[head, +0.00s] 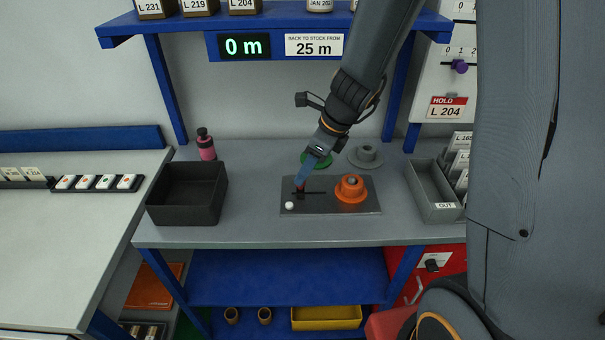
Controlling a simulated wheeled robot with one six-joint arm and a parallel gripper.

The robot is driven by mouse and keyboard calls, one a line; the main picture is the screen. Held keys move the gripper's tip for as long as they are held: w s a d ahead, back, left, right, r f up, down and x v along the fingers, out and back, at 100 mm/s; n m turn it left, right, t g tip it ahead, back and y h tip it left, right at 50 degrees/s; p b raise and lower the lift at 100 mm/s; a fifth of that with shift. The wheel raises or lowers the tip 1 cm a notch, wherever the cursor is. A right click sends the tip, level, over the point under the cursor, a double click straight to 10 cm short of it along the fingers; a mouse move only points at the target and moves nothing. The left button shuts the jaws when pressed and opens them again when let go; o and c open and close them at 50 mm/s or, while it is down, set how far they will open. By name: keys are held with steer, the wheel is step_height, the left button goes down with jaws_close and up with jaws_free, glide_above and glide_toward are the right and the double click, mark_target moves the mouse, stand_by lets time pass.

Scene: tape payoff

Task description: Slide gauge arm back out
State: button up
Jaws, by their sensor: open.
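A dark plate (335,206) lies on the grey workbench. On its left half is a thin dark arm (309,193) with a small red part near it, which looks like the gauge arm; my gripper partly covers it. A white round knob (290,205) sits at the plate's front left. An orange spool (351,188) sits on the plate's right half. My gripper (300,184) comes down from the upper right, with its tips at the gauge arm. It is open; whether the tips touch the arm, I cannot tell.
A black open bin (187,194) and a pink bottle (205,144) stand on the left. A green disc (316,159) and a grey spool (366,156) lie behind the plate. A grey OUT tray (434,191) is at right. The display (244,46) reads 0 m.

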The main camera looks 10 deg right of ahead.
steer(key=v, duration=0.4)
steer(key=shift+r, duration=0.3)
steer(key=s+d+f+n+h+b, duration=0.2)
steer(key=s+n, duration=0.4)
steer(key=n, duration=0.6)
steer(key=s+d+f+n+g+h+b, duration=0.1)
steer(key=s+d+n, duration=0.3)
steer(key=n, duration=0.8)
steer(key=s+f+h+b, duration=0.1)
steer(key=s, duration=0.1)
steer(key=shift+s, duration=0.35)
